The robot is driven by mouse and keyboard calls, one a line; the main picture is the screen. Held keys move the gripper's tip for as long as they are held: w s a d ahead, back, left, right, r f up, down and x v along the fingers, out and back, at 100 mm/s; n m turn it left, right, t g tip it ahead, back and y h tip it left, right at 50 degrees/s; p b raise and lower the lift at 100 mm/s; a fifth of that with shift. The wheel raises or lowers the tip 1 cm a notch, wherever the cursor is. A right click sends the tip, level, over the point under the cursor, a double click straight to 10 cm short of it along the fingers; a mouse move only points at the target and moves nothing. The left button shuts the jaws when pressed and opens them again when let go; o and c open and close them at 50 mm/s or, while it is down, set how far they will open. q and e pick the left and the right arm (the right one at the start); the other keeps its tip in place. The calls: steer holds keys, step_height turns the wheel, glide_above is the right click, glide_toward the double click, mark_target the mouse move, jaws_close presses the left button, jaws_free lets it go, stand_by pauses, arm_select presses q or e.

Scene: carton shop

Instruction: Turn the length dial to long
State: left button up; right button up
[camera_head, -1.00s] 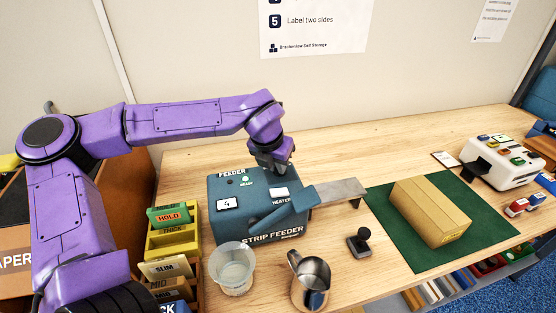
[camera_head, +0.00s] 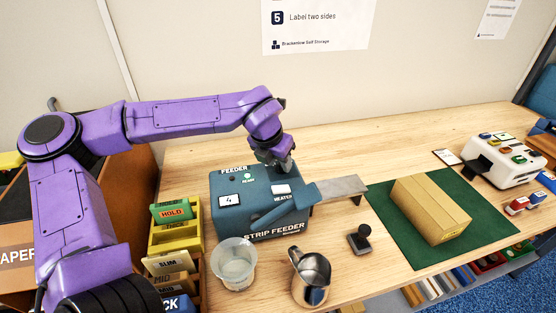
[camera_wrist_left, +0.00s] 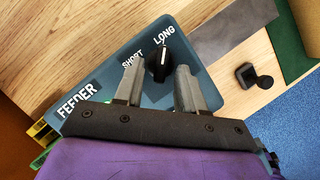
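The strip feeder (camera_head: 262,229) is a blue-grey box on the bench. In the left wrist view, its black length dial (camera_wrist_left: 158,64) has a white mark pointing towards the LONG label (camera_wrist_left: 164,37); the SHORT label (camera_wrist_left: 132,58) is to the left. My left gripper (camera_head: 276,165) is over the feeder's back right part in the head view, where it hides the dial. In the left wrist view, its fingers (camera_wrist_left: 159,72) are apart, one on each side of the dial, with nothing clearly gripped. My right gripper is in neither view.
A clear cup (camera_head: 234,264) and a metal jug (camera_head: 311,277) stand in front of the feeder, with a black stamp-like tool (camera_head: 360,239) to their right. A carton (camera_head: 430,208) lies on a green mat (camera_head: 390,230). Yellow bins (camera_head: 176,238) stand left of the feeder.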

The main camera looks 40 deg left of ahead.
arm_select(q)
steer(key=b+v, duration=0.2)
steer(key=v, duration=0.8)
steer(key=shift+r, duration=0.25)
